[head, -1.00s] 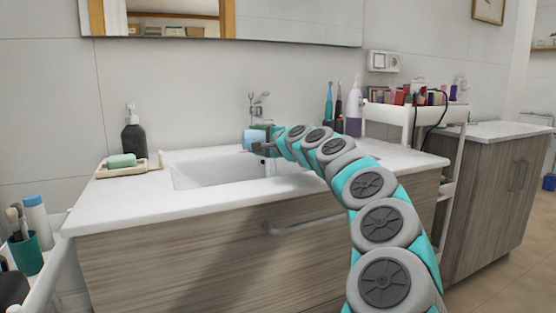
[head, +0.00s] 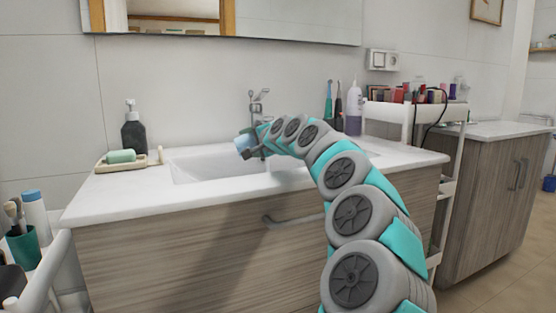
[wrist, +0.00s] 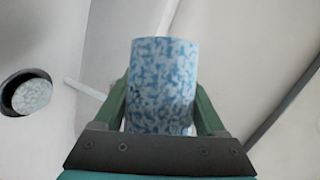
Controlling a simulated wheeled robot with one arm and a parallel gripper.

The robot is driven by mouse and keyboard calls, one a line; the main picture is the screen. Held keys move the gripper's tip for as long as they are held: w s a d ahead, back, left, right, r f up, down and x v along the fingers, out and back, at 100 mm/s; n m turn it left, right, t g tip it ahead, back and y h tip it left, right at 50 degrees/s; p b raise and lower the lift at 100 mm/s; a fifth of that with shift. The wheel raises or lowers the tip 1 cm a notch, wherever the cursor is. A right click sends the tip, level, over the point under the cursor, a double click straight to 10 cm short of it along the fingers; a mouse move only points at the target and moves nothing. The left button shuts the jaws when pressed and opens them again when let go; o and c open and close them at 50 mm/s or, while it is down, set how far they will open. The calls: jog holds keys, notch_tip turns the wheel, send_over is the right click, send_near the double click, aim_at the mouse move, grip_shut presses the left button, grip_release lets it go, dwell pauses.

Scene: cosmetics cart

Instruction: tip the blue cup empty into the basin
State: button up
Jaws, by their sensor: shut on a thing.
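The blue cup (head: 243,144) is speckled blue and white and is tilted over the right part of the white basin (head: 190,178) in the head view. My gripper (head: 257,147) reaches in from the right and is shut on the cup. In the wrist view the cup (wrist: 162,85) sits between the two green fingers of my gripper (wrist: 162,112). The inside of the cup is hidden in both views, so I cannot tell whether anything is in it or pouring out.
The tap (head: 257,104) stands behind the cup. A black soap dispenser (head: 133,132) and a soap dish (head: 128,162) are on the counter's left. The wrist view shows a dark-rimmed round opening (wrist: 12,84) at left.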

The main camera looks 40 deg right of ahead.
jog(key=shift+w+a+r+n+g+h+b, duration=0.1)
jog(key=shift+w+a+n+g+h+b, duration=0.7)
jog(key=shift+n, duration=0.85)
jog(key=shift+w+a+r+n+g+h+b, duration=0.1)
jog(key=shift+w+a+n+g+h+b, duration=0.3)
jog(key=shift+n+h, duration=1)
jog(key=shift+w+a+r+n+g+h+b, duration=0.1)
jog(key=shift+w+a+n+g+h+b, duration=0.45)
jog(key=shift+n, duration=1.3)
jog(key=shift+s+a+b, duration=0.1)
jog(key=shift+s+b, duration=0.15)
jog(key=shift+b, duration=0.05)
